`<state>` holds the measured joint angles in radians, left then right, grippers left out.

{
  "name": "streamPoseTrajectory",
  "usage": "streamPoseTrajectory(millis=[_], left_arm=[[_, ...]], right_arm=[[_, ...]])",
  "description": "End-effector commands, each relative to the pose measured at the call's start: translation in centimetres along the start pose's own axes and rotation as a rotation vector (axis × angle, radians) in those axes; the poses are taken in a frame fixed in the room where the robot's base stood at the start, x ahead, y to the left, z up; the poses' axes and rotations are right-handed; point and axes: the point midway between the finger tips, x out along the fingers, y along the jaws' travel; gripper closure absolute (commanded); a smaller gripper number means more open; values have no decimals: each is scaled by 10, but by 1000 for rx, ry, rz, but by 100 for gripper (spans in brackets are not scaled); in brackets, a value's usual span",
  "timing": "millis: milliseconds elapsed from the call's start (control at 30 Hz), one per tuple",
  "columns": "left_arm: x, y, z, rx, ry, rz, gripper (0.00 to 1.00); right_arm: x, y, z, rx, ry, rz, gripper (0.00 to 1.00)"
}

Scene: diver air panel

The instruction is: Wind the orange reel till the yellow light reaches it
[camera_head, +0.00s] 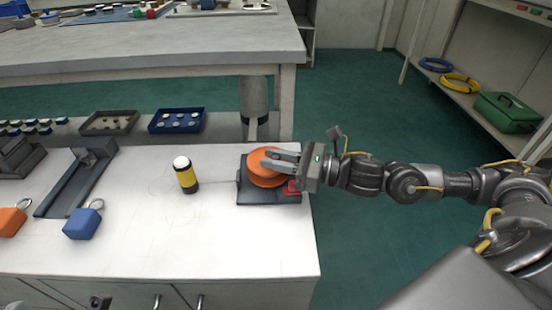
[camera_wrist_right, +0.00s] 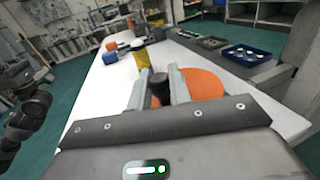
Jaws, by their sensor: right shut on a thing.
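The orange reel (camera_head: 259,168) sits on a dark base (camera_head: 257,191) near the right end of the white bench. The yellow light (camera_head: 186,175), a yellow and black cylinder with a white top, stands to the left of the reel with a clear gap between them. A faint thin line shows on the bench between them. My right gripper (camera_head: 284,160) reaches in from the right over the reel. In the wrist view its fingers are shut on the reel's dark handle knob (camera_wrist_right: 160,89), with the orange disc (camera_wrist_right: 200,86) beside it.
A blue tagged block (camera_head: 83,223) and an orange one (camera_head: 12,221) lie at the left, near a dark long holder (camera_head: 76,183). A brown tray (camera_head: 109,123) and a blue tray (camera_head: 177,120) stand behind. A grey post (camera_head: 254,100) rises behind the reel.

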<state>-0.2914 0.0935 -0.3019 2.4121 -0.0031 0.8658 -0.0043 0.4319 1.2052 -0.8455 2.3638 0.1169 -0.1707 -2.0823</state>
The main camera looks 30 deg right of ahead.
Motion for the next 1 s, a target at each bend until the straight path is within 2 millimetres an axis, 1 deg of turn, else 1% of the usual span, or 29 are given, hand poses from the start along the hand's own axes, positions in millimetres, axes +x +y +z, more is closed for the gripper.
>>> streamPoseTrajectory(millis=[33, 67, 100, 200, 467, 567, 667, 900, 1000], left_arm=[[0, 0, 0, 0, 0, 0, 64], [0, 0, 0, 0, 0, 0, 64], [0, 0, 0, 0, 0, 0, 64], [0, 0, 0, 0, 0, 0, 64], [0, 0, 0, 0, 1, 1, 64], [0, 0, 0, 0, 1, 1, 64], [0, 0, 0, 0, 2, 1, 64], [1, 0, 1, 1, 6, 3, 64], [2, 0, 1, 1, 10, 4, 64]], right_arm=[[0, 0, 0, 0, 0, 1, 100], [0, 0, 0, 0, 0, 1, 76], [0, 0, 0, 0, 0, 1, 71], [0, 0, 0, 0, 0, 1, 61], [-1, 0, 0, 0, 1, 1, 61], [-7, 0, -1, 0, 4, -1, 61], [-21, 0, -2, 0, 7, -1, 61], [-66, 0, -3, 2, 11, 0, 61], [-82, 0, -2, 1, 9, 0, 61]])
